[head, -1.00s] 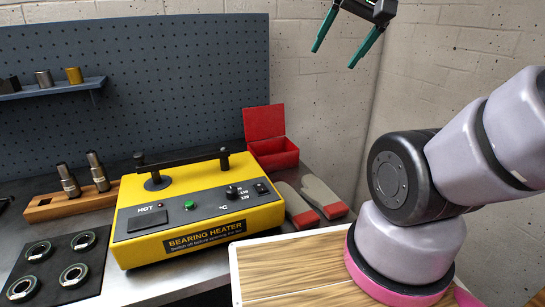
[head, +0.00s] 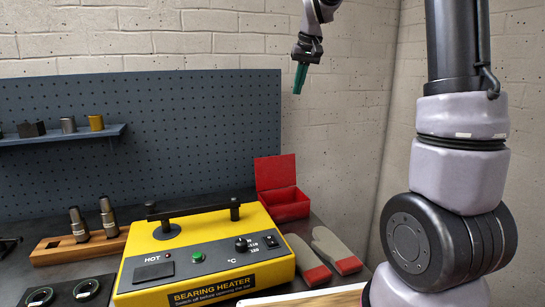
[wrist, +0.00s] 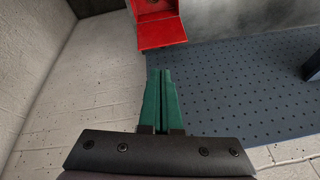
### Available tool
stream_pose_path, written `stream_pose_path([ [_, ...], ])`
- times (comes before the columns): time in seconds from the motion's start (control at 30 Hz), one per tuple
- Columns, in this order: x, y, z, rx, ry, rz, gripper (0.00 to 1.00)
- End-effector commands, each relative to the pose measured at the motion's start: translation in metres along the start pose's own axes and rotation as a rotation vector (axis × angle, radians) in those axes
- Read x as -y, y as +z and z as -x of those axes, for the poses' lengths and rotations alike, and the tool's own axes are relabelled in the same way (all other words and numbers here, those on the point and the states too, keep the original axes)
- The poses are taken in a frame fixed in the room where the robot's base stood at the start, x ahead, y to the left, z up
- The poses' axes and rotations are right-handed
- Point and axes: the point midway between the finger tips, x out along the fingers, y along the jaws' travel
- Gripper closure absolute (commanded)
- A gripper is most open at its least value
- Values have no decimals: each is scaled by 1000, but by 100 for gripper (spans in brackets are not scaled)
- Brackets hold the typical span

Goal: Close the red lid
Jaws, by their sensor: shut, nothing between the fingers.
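The red lid (head: 273,172) stands open, raised at the back of the red box (head: 290,208). The box sits on the bench behind and right of the yellow heater. In the wrist view, the lid (wrist: 162,33) shows at the top beyond my fingertips, with part of the box (wrist: 150,7) cut off by the frame edge. My gripper (head: 298,79) is high above the box, apart from it, with its green fingers pointing down. The fingers (wrist: 161,72) are together and empty in the wrist view.
The yellow bearing heater (head: 205,250) with its black bar stands left of the box. Grey and red gloves (head: 325,255) lie in front of the box. A blue pegboard (head: 190,130) rises behind. Air above the box is clear.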

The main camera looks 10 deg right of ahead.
Motion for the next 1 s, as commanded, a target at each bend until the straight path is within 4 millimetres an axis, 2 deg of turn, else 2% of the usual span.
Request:
stream_pose_path([
  [0.03,3,-14,-18,18,6,17,100],
  [0.1,7,-32,-40,35,14,41,100],
  [0.3,18,-74,-110,85,36,110,100],
  [0.5,28,-103,-188,135,57,179,100],
  [0.6,30,-110,-222,155,65,204,100],
  [0.73,33,-114,-252,171,73,229,100],
  [1.0,33,-114,-277,181,77,242,100],
])
